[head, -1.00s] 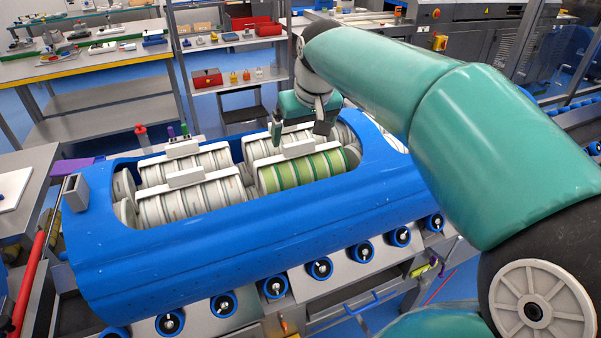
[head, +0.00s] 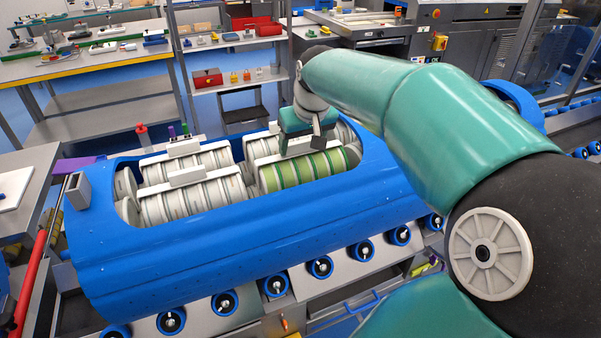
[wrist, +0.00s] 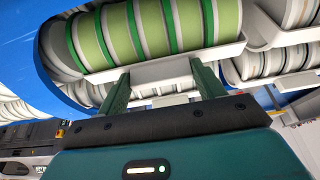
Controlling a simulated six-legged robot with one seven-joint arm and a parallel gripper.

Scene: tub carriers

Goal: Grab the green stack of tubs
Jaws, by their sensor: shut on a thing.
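The green stack of tubs (head: 306,171) lies on its side in the front right of the blue carrier (head: 240,218), with a white carrier bar along its top. It also shows at the top of the wrist view (wrist: 150,28). My gripper (head: 299,150) is at the top of this stack. In the wrist view its two green fingers (wrist: 160,88) stand on either side of the white block handle (wrist: 160,72) of the bar, shut on it. The stack still sits among the others in the carrier.
White stacks of tubs (head: 185,200) lie left of the green one, with more behind. The blue carrier's raised rim surrounds them and it rests on a roller conveyor (head: 320,267). A shelf with a red toolbox (head: 208,78) stands behind.

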